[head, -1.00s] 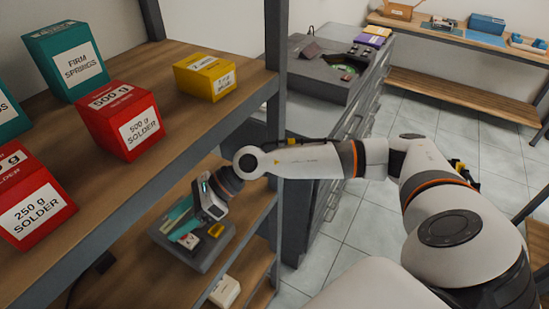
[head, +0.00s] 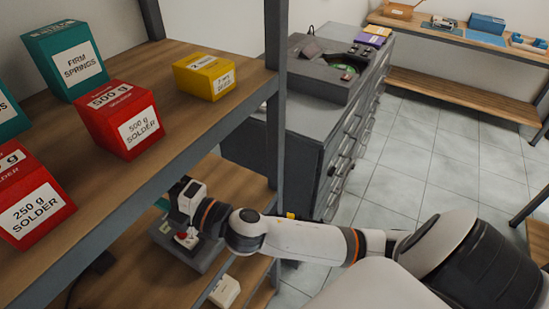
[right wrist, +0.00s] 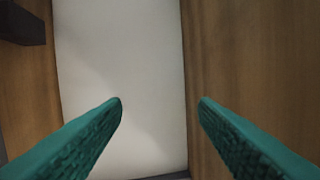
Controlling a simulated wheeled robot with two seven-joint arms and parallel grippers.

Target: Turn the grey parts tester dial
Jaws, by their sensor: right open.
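A grey box-shaped unit (head: 203,260) sits on the lower shelf, largely covered by my right wrist. A small white part with red on it (head: 187,240) shows on its top. My right gripper is over this unit in the head view, its fingers mostly hidden by the wrist. In the right wrist view my right gripper (right wrist: 160,106) is open, its two green fingers wide apart with nothing between them. A plain pale surface (right wrist: 120,60) lies beyond them, with wood on both sides. I cannot make out a grey dial in either view. My left gripper is not in view.
The upper shelf (head: 165,120) with red, teal and yellow boxes overhangs the arm. A shelf post (head: 276,100) stands close by. A white box (head: 224,291) is lower down. A grey machine with a green round area (head: 325,75) stands on the cabinet behind.

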